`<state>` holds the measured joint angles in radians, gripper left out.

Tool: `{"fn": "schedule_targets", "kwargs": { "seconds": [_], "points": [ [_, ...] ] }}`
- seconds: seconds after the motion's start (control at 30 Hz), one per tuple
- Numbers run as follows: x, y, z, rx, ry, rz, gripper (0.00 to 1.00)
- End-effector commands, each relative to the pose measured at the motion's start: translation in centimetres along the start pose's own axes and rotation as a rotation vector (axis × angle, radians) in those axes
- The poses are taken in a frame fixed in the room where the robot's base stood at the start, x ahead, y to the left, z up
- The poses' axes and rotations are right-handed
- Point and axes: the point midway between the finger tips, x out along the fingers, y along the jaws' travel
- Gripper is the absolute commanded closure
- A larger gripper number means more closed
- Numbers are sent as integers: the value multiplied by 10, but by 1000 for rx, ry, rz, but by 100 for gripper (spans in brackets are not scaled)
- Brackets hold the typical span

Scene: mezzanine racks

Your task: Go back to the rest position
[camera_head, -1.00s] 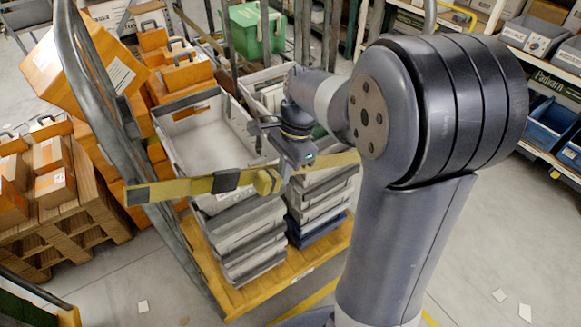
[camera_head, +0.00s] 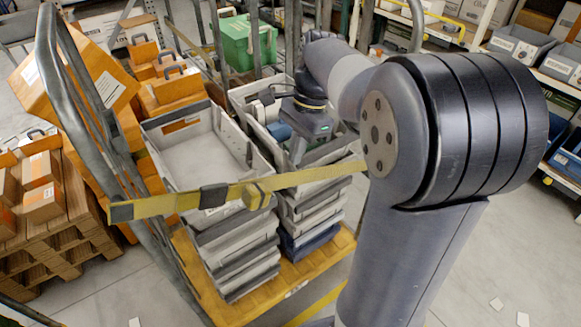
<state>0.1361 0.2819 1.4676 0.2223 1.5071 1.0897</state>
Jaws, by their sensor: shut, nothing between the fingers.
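My arm comes in from the right, and its wrist is above the right-hand stack of grey crates. My gripper (camera_head: 296,158) points down there, behind the yellow strap (camera_head: 225,197). Its fingers are small in this view and partly hard to make out; it is shut, with nothing seen held in it. The top grey crate (camera_head: 160,186) of the left stack is open and looks empty. The right stack's top crate (camera_head: 258,92) is partly hidden by my wrist.
Both stacks stand on a yellow-decked trolley (camera_head: 235,308) with grey metal uprights, the strap running across its front. Orange boxes on a wooden pallet (camera_head: 70,235) are at left, a green crate (camera_head: 242,42) behind. Shelves with blue bins are at right. Floor in front is mostly clear.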

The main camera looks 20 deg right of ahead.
Motion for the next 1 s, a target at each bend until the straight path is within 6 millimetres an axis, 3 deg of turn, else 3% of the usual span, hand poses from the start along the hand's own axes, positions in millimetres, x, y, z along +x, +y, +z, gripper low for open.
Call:
{"fn": "schedule_targets", "kwargs": {
  "seconds": [0.2,0.57,0.77,1.0],
  "points": [
    [-11,0,0,0,0,0,100],
    [-7,0,0,0,0,1,100],
    [19,1,1,1,-2,5,100],
    [67,0,1,1,-3,5,100]
  ]
}}
